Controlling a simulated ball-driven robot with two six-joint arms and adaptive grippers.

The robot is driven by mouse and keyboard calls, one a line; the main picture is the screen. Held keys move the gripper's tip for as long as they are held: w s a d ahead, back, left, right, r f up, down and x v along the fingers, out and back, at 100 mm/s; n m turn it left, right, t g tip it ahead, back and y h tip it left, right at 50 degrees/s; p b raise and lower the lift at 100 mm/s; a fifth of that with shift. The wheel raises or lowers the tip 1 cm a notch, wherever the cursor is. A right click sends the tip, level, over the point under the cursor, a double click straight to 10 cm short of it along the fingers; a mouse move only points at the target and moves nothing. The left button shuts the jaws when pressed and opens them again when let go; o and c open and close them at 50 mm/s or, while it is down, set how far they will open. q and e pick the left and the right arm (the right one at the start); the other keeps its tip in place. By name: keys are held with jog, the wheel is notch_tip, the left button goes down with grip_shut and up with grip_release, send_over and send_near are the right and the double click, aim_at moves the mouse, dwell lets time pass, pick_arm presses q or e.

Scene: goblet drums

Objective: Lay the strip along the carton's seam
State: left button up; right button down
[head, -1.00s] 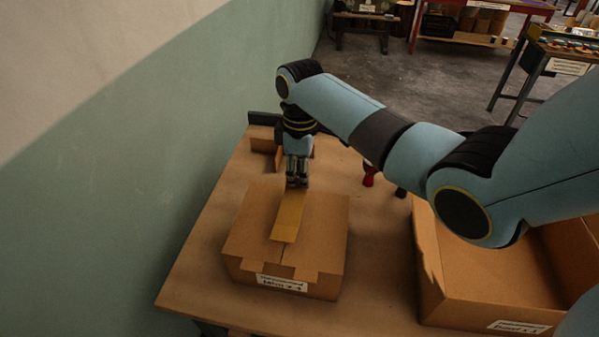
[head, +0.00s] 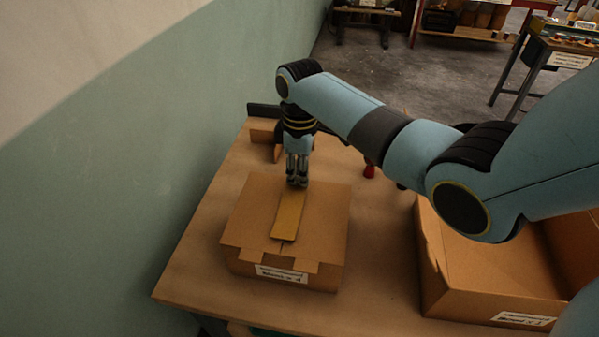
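The carton (head: 322,225) stands closed on the table, with a label on its front side. The yellowish strip (head: 288,216) lies over the middle of its top, running front to back along the seam; a short piece of seam shows at its front end. My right gripper (head: 298,183) points down at the strip's far end, its fingers close together. I cannot tell whether the fingers hold the strip's end or only touch it. My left gripper is not in view.
A large open box (head: 480,280) stands on the table (head: 195,265) at the right. Small cardboard pieces and a red object (head: 369,171) are behind the carton. A wall (head: 130,180) borders the left. Bare table lies left of the carton.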

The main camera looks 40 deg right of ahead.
jog(key=shift+f, duration=0.55)
jog(key=c, duration=1.4)
grip_release()
notch_tip(320, 180, up, 12)
jog(key=shift+d, duration=0.15)
jog(key=shift+w, duration=0.1)
